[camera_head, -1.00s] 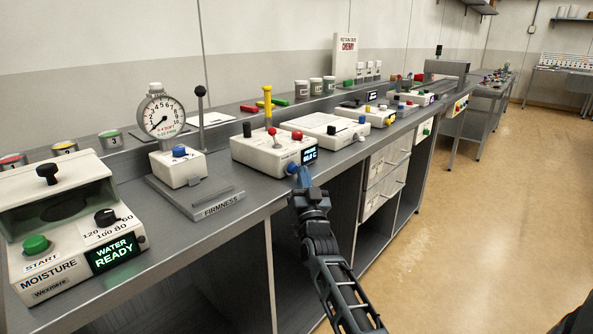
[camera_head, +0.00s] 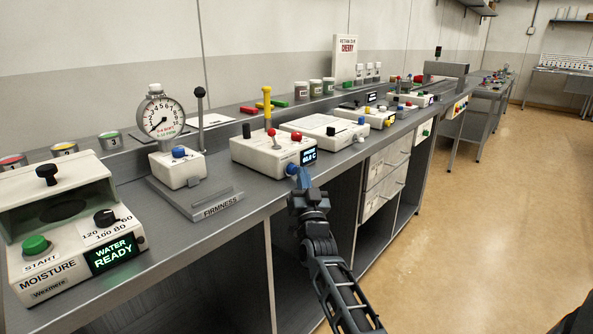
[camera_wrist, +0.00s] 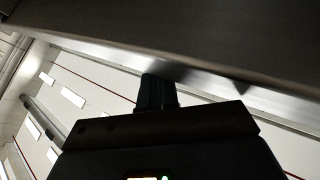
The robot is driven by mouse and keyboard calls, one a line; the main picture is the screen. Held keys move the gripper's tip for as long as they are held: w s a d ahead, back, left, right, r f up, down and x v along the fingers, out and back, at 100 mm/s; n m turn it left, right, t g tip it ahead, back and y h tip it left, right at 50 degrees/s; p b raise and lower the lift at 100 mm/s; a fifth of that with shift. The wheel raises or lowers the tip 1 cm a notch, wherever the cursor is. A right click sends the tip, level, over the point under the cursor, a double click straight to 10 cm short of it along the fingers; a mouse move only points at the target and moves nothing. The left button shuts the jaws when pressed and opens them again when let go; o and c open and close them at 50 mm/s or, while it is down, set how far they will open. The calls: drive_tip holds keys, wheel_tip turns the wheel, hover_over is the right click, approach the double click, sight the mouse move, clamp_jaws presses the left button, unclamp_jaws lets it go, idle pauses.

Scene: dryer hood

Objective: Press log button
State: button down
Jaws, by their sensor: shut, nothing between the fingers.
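A white instrument (camera_head: 262,155) with a yellow post, red knobs and a small lit display (camera_head: 309,156) stands at the counter's front edge. A blue round button (camera_head: 292,168) sits on its front face, beside the display; no log label is readable. My gripper (camera_head: 302,176) is shut and empty, its tip at the front of this instrument, close to the blue button. Whether it touches the button cannot be told. In the wrist view, my closed fingers (camera_wrist: 157,92) show below a dark surface, and the button is not seen.
A firmness gauge (camera_head: 161,117) and a moisture unit (camera_head: 72,225) reading "WATER READY" stand to the left. More instruments (camera_head: 365,115) line the counter to the right. Drawers (camera_head: 385,175) lie below the counter edge. The floor (camera_head: 480,230) at right is clear.

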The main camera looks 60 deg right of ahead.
drive_tip(key=shift+w+a+r+n+t+y, duration=0.1)
drive_tip(key=shift+w+a+n+t+y, duration=0.1)
drive_tip(key=shift+w, duration=0.25)
drive_tip(key=shift+w+a+n+t+y, duration=0.1)
drive_tip(key=shift+w+a+y, duration=0.1)
drive_tip(key=shift+w, duration=0.2)
drive_tip(key=shift+d, duration=0.1)
drive_tip(key=shift+s+f+p, duration=0.2)
drive_tip(key=shift+s+p, duration=0.1)
drive_tip(key=shift+s, duration=0.45)
drive_tip(key=shift+s+a, duration=0.15)
drive_tip(key=shift+s, duration=0.85)
drive_tip(key=shift+s+a, duration=0.15)
drive_tip(key=shift+s, duration=0.8)
